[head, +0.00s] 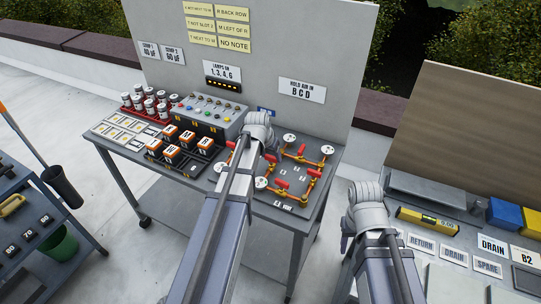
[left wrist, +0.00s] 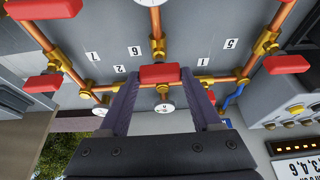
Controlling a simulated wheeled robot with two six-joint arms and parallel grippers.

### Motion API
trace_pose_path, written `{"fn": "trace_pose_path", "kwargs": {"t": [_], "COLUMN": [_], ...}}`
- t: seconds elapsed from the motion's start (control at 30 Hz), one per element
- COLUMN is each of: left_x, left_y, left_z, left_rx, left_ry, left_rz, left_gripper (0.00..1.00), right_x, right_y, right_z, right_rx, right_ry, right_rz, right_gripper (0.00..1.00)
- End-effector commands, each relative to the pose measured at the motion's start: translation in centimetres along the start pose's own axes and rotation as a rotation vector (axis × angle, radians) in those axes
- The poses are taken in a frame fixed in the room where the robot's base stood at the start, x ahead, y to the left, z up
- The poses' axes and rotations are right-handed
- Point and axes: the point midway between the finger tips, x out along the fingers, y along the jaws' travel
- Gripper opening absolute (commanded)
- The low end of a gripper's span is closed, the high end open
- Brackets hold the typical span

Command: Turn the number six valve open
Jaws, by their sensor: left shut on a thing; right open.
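The valve board (head: 262,206) carries copper pipes with red handles and round white gauges. In the left wrist view, my left gripper (left wrist: 160,76) is shut on a red valve handle (left wrist: 160,73), with one dark finger at each end of it. Number labels stand around it, among them an upside-down label that seems to read 6 (left wrist: 134,51). The held handle lies across the picture. In the head view, my left gripper (head: 268,143) is over the board and its wrist hides the held handle. My right gripper (head: 364,198) is at the right, its fingers hidden behind the wrist.
A control box (head: 215,115) with coloured knobs, orange blocks (head: 172,145) and a red rack of jars (head: 150,103) share the table. A tall back panel (head: 290,50) carries signs. A second bench (head: 445,230) with a yellow level stands at the right.

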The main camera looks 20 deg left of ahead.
Motion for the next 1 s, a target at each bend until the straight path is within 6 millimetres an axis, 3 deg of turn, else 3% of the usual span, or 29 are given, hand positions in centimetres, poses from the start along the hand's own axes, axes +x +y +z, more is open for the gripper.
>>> {"fn": "trace_pose_path", "kwargs": {"t": [0.37,1.0], "left_x": [0.00,0.13], "left_y": [0.22,0.52], "left_z": [-0.01,-0.32], "left_rx": [-0.171,-0.728], "left_ry": [0.001,-0.001], "left_rz": [-0.073,-0.304], "left_gripper": [0.09,0.09], "right_x": [0.00,0.00], "right_y": [0.00,0.00], "right_z": [0.00,0.00], "right_rx": [0.000,0.000], "right_ry": [0.000,0.000], "right_rz": [0.000,0.000], "right_gripper": [0.50,0.50]}}
